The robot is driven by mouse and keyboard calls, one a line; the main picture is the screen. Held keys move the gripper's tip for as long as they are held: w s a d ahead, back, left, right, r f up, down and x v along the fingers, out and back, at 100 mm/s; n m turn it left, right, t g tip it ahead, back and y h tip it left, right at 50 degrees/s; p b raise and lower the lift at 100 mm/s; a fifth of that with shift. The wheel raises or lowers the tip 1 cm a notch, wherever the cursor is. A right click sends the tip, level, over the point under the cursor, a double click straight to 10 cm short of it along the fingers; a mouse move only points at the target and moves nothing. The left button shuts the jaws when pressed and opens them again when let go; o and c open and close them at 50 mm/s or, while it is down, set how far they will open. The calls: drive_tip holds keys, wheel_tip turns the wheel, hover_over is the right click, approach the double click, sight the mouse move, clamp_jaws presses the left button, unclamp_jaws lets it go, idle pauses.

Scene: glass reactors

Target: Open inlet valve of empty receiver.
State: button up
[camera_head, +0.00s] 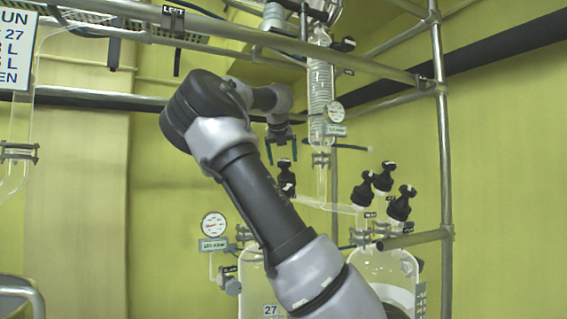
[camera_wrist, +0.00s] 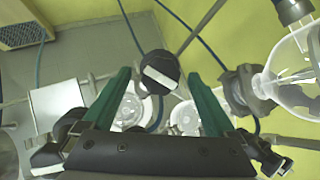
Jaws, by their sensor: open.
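My gripper (camera_head: 279,154) points down with its two green fingers apart and empty, just above a black valve knob (camera_head: 286,178). In the wrist view, a black round knob with a white bar (camera_wrist: 160,72) shows between the finger tips of my gripper (camera_wrist: 158,76); I cannot tell how far below them it is. The left receiver (camera_head: 252,287), a glass vessel marked 27, is partly hidden behind my arm. The right receiver (camera_head: 392,268) is a clear glass vessel.
Several black valve knobs (camera_head: 383,177) stand above the right receiver. A pressure gauge (camera_head: 214,224) is left of my arm. A coiled glass condenser (camera_head: 320,90) hangs close right of my gripper. Metal frame pipes (camera_head: 443,150) surround the work space. A glass vessel (camera_wrist: 300,75) is at right in the wrist view.

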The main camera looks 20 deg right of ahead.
drive_tip(key=shift+x, duration=1)
drive_tip(key=shift+c, duration=0.4)
drive_tip(key=c, duration=1.3)
drive_tip(key=shift+n, duration=0.3)
